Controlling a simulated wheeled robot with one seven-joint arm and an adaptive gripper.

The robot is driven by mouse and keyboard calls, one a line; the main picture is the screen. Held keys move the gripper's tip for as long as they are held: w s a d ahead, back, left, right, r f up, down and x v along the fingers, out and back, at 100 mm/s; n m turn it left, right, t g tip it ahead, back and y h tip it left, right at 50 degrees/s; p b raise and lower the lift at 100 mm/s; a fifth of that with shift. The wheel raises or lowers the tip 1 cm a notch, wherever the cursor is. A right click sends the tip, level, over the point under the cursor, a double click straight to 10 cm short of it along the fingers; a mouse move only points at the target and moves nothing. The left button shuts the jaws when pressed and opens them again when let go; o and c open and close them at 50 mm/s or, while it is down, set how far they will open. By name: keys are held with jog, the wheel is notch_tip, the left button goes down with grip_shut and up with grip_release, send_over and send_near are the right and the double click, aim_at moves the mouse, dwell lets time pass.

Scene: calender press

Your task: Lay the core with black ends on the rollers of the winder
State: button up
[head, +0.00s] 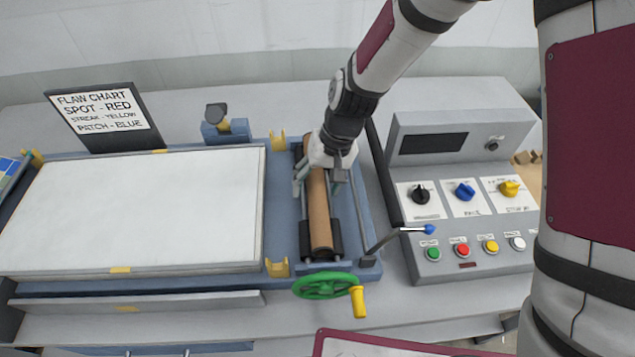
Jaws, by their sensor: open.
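A brown core (319,215) lies lengthwise along the winder (354,213), between the white sheet bed and the control panel. A black part shows at its near end; its far end is mostly hidden behind my gripper. My gripper (322,186) is over the far half of the core, pointing down, with its fingers open on either side of it. I cannot tell whether the fingers touch the core. The rollers under the core are mostly hidden.
A green handwheel (322,286) with a yellow handle and a blue-tipped lever (402,232) stand near the winder's front. Yellow brackets (277,268) flank the white bed (140,210). The control panel (465,205) is at right, the flaw chart (103,114) at back left.

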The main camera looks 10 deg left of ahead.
jog(key=v, duration=1.2)
dwell(0.4)
jog(key=s+d+r+m+t+h, duration=0.1)
jog(key=s+d+r+t, duration=0.25)
jog(key=d+r, duration=0.9)
jog(key=s+d+r+m+t+h, duration=0.1)
jog(key=s+d+r, duration=0.1)
jog(key=s+d, duration=0.3)
jog(key=s+d+r+t, duration=0.1)
jog(key=s+d+r, duration=0.1)
jog(key=s+d, duration=0.4)
jog(key=shift+s+d+r+m+t+h+b, duration=0.2)
jog(key=shift+s+r+m+t+h+b, duration=0.15)
jog(key=shift+s, duration=0.5)
